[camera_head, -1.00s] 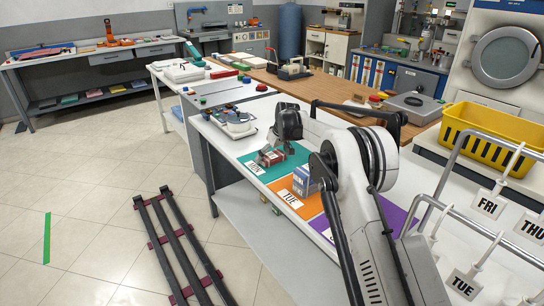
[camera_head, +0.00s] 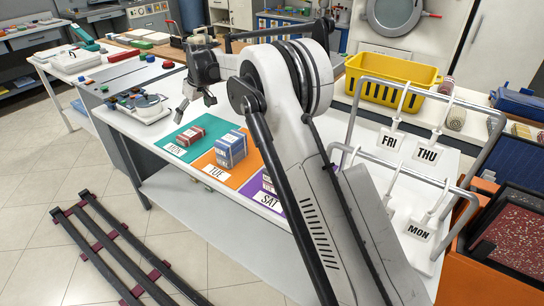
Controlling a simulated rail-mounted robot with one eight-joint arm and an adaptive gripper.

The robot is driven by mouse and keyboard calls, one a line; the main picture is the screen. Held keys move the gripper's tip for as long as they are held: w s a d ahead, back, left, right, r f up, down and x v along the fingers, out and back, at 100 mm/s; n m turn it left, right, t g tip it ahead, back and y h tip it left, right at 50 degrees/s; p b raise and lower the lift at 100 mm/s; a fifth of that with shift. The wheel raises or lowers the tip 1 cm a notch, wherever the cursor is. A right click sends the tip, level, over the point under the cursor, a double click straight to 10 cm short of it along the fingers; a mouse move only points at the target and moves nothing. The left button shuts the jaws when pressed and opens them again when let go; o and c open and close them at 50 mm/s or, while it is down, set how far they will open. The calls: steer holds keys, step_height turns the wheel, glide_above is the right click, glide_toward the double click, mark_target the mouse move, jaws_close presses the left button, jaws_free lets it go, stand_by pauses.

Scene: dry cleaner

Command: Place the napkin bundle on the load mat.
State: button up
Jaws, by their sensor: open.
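A small red bundle (camera_head: 191,134) lies on the teal mat (camera_head: 205,124) labelled MON. A blue and white bundle (camera_head: 230,149) sits on the orange mat (camera_head: 205,166) labelled TUE. A purple mat (camera_head: 270,206) labelled SAT carries another bundle (camera_head: 267,183), partly hidden by my arm. I cannot tell from labels which bundle is the napkins or which mat is the load mat. My gripper (camera_head: 195,103) is open and empty, above the table just behind the teal mat, apart from the red bundle.
At the right are a hanging-tag rack (camera_head: 354,112), a yellow basket (camera_head: 352,90), rolled textiles (camera_head: 456,118) and an orange bin (camera_head: 478,262). Dark rails (camera_head: 100,245) lie on the floor.

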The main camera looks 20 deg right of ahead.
steer(key=s+d+r+m+t, duration=0.1)
steer(key=s+d+r, duration=0.45)
steer(key=s, duration=0.25)
steer(key=s+d+r+m+h, duration=0.1)
steer(key=s+d+r+m, duration=0.1)
steer(key=s+d+r, duration=0.45)
steer(key=s+d+r+m+t, duration=0.1)
steer(key=s+d+r, duration=0.2)
steer(key=s+r, duration=0.55)
steer(key=s+d+f+m, duration=0.1)
steer(key=s+d+f, duration=0.2)
steer(key=s, duration=0.8)
steer(key=s+d+f+m+t+h, duration=0.1)
steer(key=s+d+f, duration=0.2)
steer(key=s, duration=0.8)
steer(key=s+d+f+m+h, duration=0.1)
steer(key=s+d+f, duration=0.3)
steer(key=s, duration=0.7)
steer(key=shift+s+f+m+t, duration=0.35)
steer(key=shift+f+m, duration=0.25)
steer(key=shift+f, duration=0.3)
